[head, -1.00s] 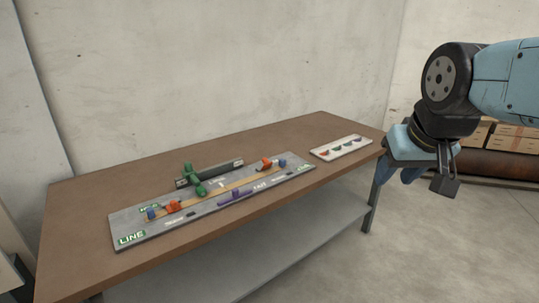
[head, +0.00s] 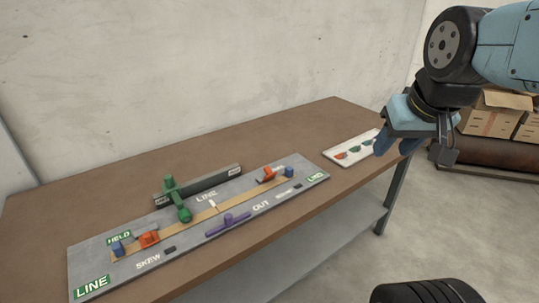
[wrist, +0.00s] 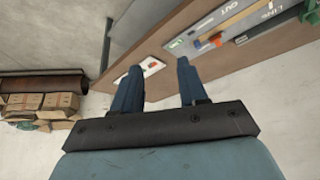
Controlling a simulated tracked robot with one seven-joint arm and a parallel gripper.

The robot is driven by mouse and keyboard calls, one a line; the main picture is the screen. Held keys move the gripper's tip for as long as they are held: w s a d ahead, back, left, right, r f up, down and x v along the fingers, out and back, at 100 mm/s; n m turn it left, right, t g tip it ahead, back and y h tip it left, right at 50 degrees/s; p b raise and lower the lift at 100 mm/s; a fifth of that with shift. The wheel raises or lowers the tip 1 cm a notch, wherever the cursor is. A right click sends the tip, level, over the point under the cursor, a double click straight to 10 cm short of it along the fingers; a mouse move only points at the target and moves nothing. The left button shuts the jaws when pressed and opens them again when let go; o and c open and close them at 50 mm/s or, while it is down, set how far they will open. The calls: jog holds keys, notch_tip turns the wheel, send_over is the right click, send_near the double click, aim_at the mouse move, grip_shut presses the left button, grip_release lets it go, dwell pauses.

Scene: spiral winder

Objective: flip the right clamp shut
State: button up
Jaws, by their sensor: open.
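The right clamp (head: 269,174) is a small orange-red piece at the right end of the yellow strip (head: 200,216) on the grey board (head: 240,222), beside a blue block (head: 289,171). It is too small to tell whether it is raised or lowered. An orange-red clamp (head: 148,239) is also at the left end.
A white card (head: 350,148) lies near the table's right end. A lower shelf (head: 330,232) sits under the brown table (head: 110,177). Cardboard boxes (head: 490,122) stand behind on the right.

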jog(key=shift+w+a, duration=0.15)
jog(key=shift+w, duration=0.05)
jog(key=shift+o, duration=0.3)
jog(key=shift+o, duration=0.3)
jog(key=shift+w+a+r, duration=0.15)
jog(key=shift+w+r, duration=0.05)
jog(key=shift+w, duration=0.3)
jog(key=n+g, duration=0.6)
jog(key=n, duration=0.1)
send_over(268, 167)
notch_tip(268, 167, down, 16)
notch_tip(268, 167, down, 13)
jog(key=shift+a+f, duration=0.1)
jog(key=shift+f, duration=0.05)
jog(key=shift+c, duration=0.5)
